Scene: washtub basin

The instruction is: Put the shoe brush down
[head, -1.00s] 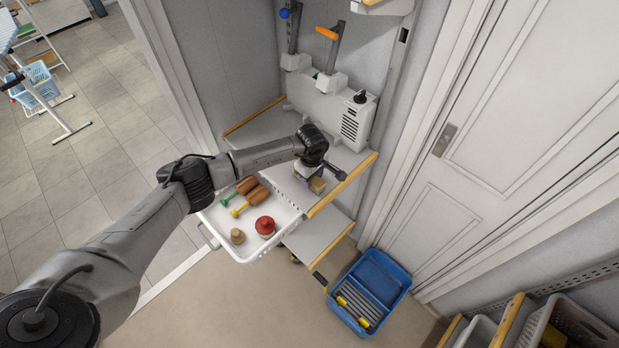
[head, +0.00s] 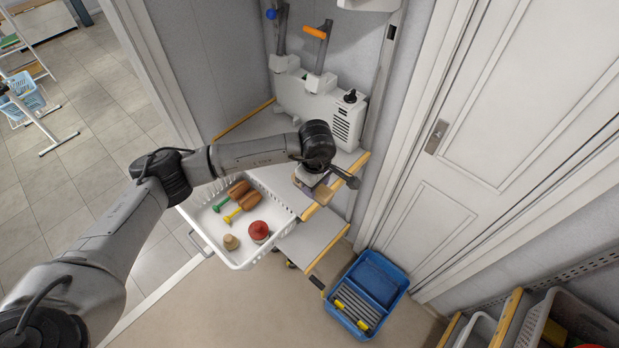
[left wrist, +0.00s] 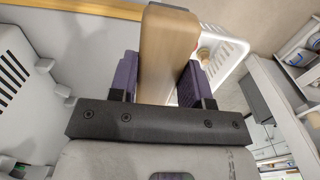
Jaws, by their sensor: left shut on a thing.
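The shoe brush (head: 320,194) shows as a small brown wooden block under my left gripper (head: 314,179), over the front edge of the grey shelf. In the left wrist view, the brush's wooden body (left wrist: 167,50) stands between the two purple finger pads of my left gripper (left wrist: 158,80), which is shut on it. Its bristles are not clearly seen. I cannot tell whether the brush touches the shelf. My right gripper is in neither view.
The grey shelf (head: 262,128) has yellow edging and carries a white machine (head: 308,104). A white basket (head: 208,227) beside it holds brown-handled tools, a red-topped item and a tan knob. A lower shelf (head: 310,238) and a blue tray (head: 373,283) lie below.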

